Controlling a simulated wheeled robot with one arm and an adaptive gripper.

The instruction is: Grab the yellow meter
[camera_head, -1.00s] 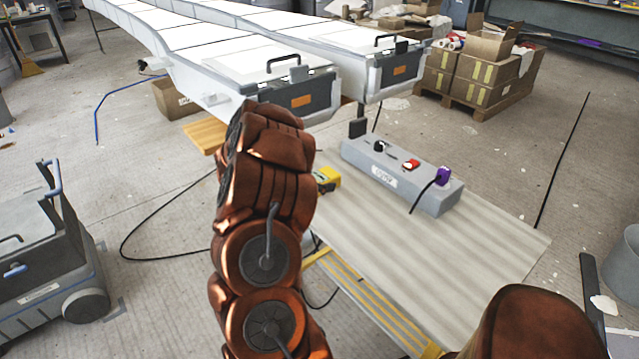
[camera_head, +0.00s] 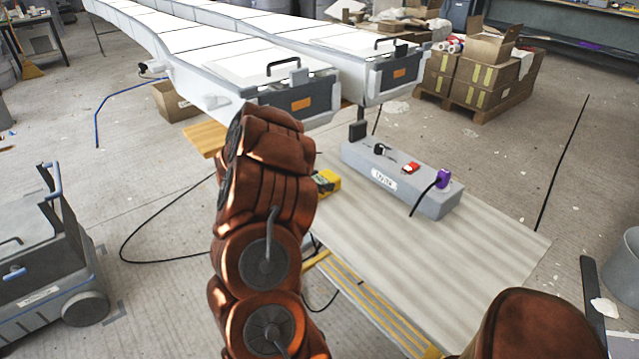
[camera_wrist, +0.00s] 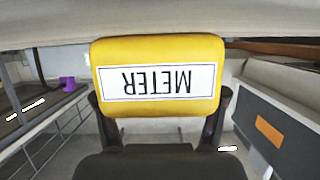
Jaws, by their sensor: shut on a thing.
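The yellow meter (camera_wrist: 158,52) fills the upper middle of the wrist view, its white METER label upside down there. In the head view part of the meter (camera_head: 327,183) shows just right of my arm, at the left end of the table. My gripper (camera_wrist: 160,100) has one dark finger on each side of the meter and is shut on it. I cannot tell whether the meter touches the table.
A grey power strip (camera_head: 402,180) with black, red and purple plugs lies on the pale table (camera_head: 455,250). The table's right part is clear.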

